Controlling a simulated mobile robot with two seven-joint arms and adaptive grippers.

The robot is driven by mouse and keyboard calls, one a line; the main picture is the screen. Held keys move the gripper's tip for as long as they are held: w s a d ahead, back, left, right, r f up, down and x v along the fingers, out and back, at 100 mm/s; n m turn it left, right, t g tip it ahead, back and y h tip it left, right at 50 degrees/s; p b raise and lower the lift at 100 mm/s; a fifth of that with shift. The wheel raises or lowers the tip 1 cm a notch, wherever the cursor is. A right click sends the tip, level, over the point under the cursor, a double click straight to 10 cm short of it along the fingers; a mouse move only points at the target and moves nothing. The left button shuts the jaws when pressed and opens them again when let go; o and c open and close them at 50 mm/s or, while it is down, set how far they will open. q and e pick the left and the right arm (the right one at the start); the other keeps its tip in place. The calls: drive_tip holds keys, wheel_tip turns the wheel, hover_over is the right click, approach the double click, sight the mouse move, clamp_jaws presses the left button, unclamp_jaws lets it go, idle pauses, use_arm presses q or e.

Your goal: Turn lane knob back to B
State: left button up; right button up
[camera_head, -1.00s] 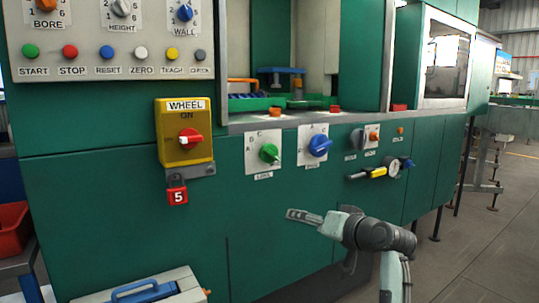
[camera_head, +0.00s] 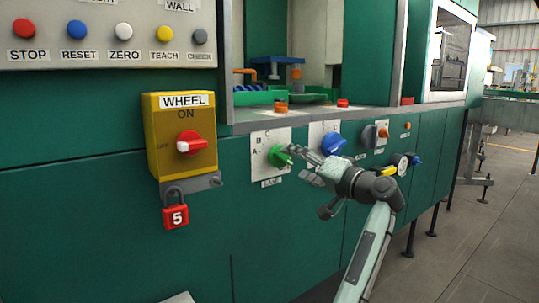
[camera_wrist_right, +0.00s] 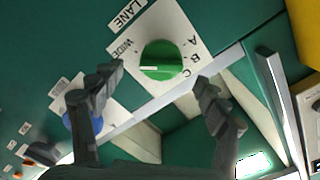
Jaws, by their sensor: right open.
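The lane knob (camera_head: 281,157) is a green rotary knob on a white plate (camera_head: 262,145) marked with letters and LANE, on the green machine front. In the right wrist view, the green knob (camera_wrist_right: 163,52) fills the gap ahead of the fingertips, with A, B and C printed on one side. A short pale mark shows on its face; which letter it points to I cannot tell. My right gripper (camera_head: 299,163) is open and empty, its fingers just in front of the knob. In the right wrist view, the gripper (camera_wrist_right: 160,80) has one finger on either side of it, contact unclear. My left gripper is out of view.
A blue knob (camera_head: 333,145) sits close right of the lane knob, partly behind my right gripper. A yellow WHEEL switch box (camera_head: 182,165) with a red padlock (camera_head: 175,215) is to the left. A ledge (camera_head: 310,118) runs above the knobs.

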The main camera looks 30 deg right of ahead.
sight(286, 159)
drive_tip(key=shift+w+a, duration=0.15)
drive_tip(key=shift+w, duration=1.65)
drive_tip(key=shift+w+a, duration=0.15)
drive_tip(key=shift+w, duration=1.6)
drive_tip(key=c, duration=1.2)
